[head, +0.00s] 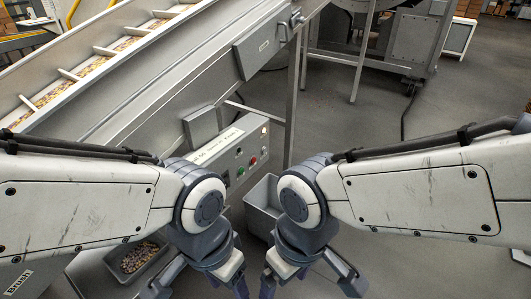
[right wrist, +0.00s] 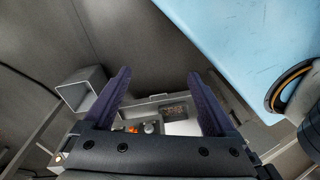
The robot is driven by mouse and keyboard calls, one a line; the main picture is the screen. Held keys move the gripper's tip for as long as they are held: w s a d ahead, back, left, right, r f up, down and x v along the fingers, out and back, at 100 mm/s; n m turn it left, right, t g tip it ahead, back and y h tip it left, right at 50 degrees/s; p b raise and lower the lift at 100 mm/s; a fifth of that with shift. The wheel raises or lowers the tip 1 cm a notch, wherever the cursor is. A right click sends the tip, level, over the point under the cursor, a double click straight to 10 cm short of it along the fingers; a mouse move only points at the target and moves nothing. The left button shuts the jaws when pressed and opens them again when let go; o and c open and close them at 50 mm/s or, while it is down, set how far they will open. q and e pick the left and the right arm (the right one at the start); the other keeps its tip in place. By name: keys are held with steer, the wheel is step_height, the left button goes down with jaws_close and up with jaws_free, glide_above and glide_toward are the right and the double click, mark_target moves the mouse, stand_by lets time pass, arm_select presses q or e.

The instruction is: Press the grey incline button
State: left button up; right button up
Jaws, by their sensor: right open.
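The control panel (head: 242,157) is on the side of the inclined conveyor (head: 130,85), just beyond my arms in the head view. It carries a green button (head: 240,172), a red button (head: 252,161) and small pale knobs; I cannot tell for sure which is the grey incline button. My left arm hides the panel's lower left. My left gripper (head: 196,289) points down at the bottom, fingers spread and empty. My right gripper (head: 311,288) is open and empty, below and right of the panel. Its spread purple fingers also show in the right wrist view (right wrist: 158,78).
A grey bin (head: 263,195) stands on the floor behind my wrists, partly hidden. A tray of candy (head: 139,258) lies at the lower left. Machine legs (head: 364,60) stand at the back, with clear floor (head: 340,120) before them.

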jaws_close()
stand_by(1.6)
